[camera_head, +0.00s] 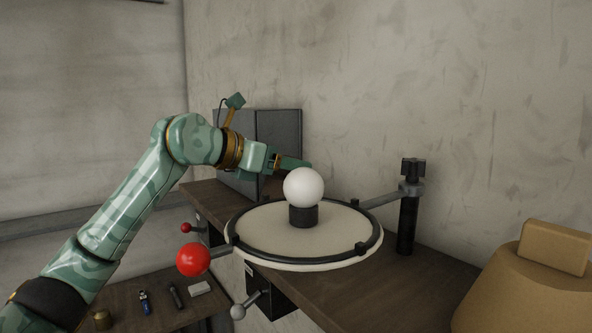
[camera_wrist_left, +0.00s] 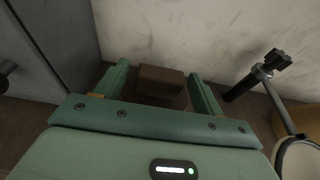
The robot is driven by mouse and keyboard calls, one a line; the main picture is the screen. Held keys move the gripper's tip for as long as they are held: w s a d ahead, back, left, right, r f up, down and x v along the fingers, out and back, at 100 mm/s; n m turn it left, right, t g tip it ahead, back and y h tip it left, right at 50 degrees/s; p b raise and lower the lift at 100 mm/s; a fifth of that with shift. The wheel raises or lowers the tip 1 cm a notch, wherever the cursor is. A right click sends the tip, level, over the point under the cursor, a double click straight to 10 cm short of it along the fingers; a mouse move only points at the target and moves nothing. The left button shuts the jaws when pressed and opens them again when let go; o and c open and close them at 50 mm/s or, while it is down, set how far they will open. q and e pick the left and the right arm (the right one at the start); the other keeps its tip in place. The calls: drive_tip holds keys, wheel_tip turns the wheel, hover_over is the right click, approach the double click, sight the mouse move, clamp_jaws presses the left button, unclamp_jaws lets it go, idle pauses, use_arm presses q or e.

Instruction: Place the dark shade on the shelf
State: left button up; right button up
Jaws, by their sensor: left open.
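My left gripper (camera_head: 292,163) reaches in over the wooden shelf (camera_head: 345,285), behind the round pale disc. In the left wrist view its two fingers (camera_wrist_left: 160,78) are apart, on either side of a dark brown block (camera_wrist_left: 161,77). I cannot tell whether the fingers touch it. The block appears to stand on the wood near the wall; its lower part is hidden by the gripper body. It may be the dark shade, but I cannot be sure. My right gripper is not in view.
A white ball (camera_head: 303,187) sits on a dark cylinder (camera_head: 303,216) on the round pale disc (camera_head: 260,225). The disc has a red knob (camera_head: 193,260) and an arm to a black post (camera_head: 406,225). A grey panel (camera_head: 279,138) stands behind. A tan object (camera_head: 530,290) is at right.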

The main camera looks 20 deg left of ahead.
use_arm(q)
drive_tip(key=b+v, duration=0.2)
drive_tip(key=v, duration=0.7)
